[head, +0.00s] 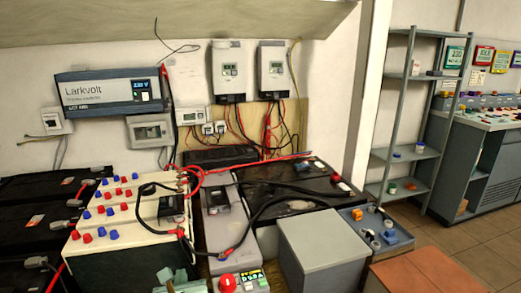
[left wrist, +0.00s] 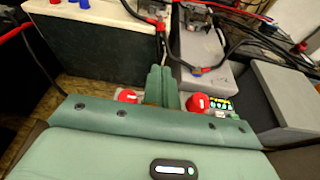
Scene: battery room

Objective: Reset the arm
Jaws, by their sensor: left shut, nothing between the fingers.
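My left gripper (head: 172,279) shows at the bottom of the head view, left of a small control box (head: 258,284) with a red button (head: 228,284) and a lit green display. In the left wrist view my gripper (left wrist: 160,72) has its green fingers pressed together with nothing between them. The red button (left wrist: 198,103) shows just right of the fingers in that view, apart from them. Another red knob (left wrist: 126,96) is left of the fingers. The lower part of the box is hidden behind my green gripper body. My right gripper is in neither view.
A cream battery (head: 128,212) with red and blue caps stands behind my gripper. Red and black cables loop over it and the grey unit (head: 215,222). A grey box (head: 318,250) and a tray of small parts (head: 378,236) are to the right. Open floor lies at far right.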

